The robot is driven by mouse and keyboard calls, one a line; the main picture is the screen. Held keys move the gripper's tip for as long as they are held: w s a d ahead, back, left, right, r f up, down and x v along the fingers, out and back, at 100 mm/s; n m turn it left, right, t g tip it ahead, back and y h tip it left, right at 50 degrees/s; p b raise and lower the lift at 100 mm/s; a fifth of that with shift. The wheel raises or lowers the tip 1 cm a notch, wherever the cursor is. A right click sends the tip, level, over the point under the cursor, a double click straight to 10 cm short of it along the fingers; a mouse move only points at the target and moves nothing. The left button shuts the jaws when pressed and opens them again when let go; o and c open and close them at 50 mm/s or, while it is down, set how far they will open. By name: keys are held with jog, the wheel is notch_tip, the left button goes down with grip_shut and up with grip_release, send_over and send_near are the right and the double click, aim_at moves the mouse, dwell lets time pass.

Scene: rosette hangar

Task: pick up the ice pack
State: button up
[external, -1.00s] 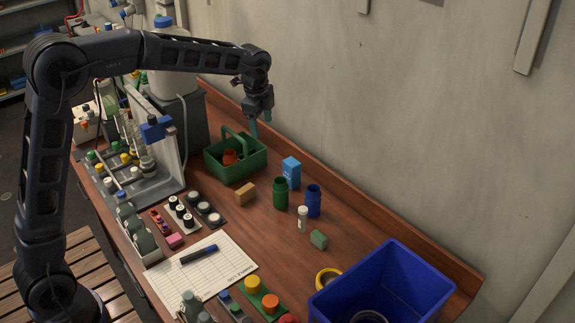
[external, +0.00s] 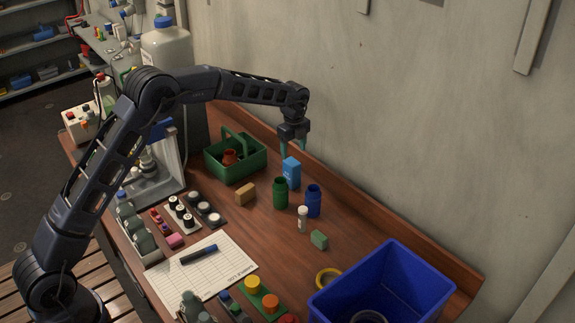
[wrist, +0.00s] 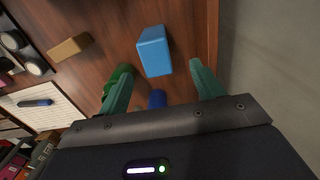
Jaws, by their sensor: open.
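The ice pack appears to be the light blue upright block (external: 291,173) on the wooden bench, near the wall. It also shows in the wrist view (wrist: 154,51), between and ahead of the fingers. My gripper (external: 294,148) is open and empty, pointing down just above the block. In the wrist view my gripper (wrist: 158,88) has its two green fingers spread to either side of the block. I see no contact with it.
A blue bin (external: 420,270) stands at right.

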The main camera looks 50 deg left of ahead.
aim_at(293, 161)
notch_tip(293, 161, down, 5)
jog(key=shift+r, duration=0.1)
jog(key=shift+s+f, duration=0.15)
jog(key=shift+f, duration=1.15)
jog(key=shift+s+f, duration=0.15)
jog(key=shift+f, duration=1.15)
jog(key=shift+c, duration=0.5)
jog(key=c, duration=1.1)
